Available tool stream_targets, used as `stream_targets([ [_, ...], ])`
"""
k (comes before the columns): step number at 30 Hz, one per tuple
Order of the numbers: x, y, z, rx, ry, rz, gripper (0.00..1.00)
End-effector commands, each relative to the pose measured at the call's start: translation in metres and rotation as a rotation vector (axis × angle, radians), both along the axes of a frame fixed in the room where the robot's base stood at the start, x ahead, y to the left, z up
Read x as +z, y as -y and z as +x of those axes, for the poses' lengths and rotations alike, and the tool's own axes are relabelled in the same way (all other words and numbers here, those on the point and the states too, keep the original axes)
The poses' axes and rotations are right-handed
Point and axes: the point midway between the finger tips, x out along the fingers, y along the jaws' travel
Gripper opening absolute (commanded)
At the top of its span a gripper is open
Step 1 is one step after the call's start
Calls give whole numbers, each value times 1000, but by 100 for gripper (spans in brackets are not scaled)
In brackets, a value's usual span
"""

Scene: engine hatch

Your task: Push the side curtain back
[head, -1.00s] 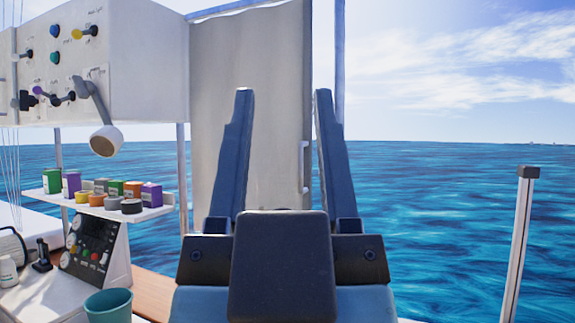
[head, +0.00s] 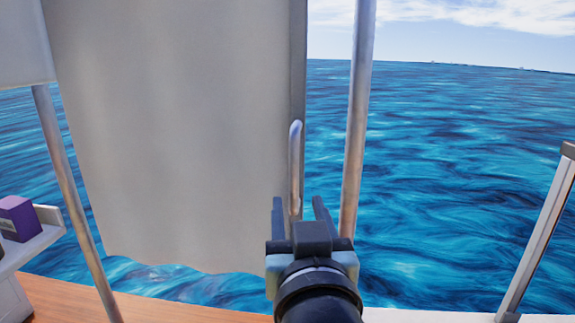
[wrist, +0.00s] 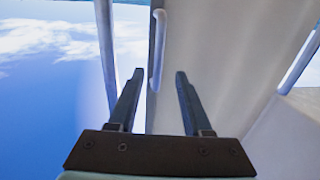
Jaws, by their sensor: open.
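The side curtain (head: 170,120) is a pale grey-beige sheet hanging on the left and middle of the head view, with a wavy lower hem above the deck. A white upright handle (head: 295,165) is on its right edge. My gripper (head: 298,204) is open and empty at the handle's lower end. In the wrist view the handle (wrist: 158,45) shows between the fingers of my gripper (wrist: 160,72), closer to the left one, with the curtain (wrist: 220,50) beyond. I cannot tell whether the fingers reach around the handle or touch it.
A metal post (head: 357,120) stands just right of the curtain's edge. Another post (head: 72,190) is at left, beside a shelf (head: 35,245) with a purple box (head: 18,218). A shorter post (head: 540,230) is at far right. Open water lies beyond.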

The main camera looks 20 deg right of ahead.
Motion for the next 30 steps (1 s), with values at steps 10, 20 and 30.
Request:
stream_targets([
  [10,4,13,62,0,1,-2,50],
  [20,2,20,99,0,2,-4,50],
  [30,0,21,104,1,3,-3,50],
])
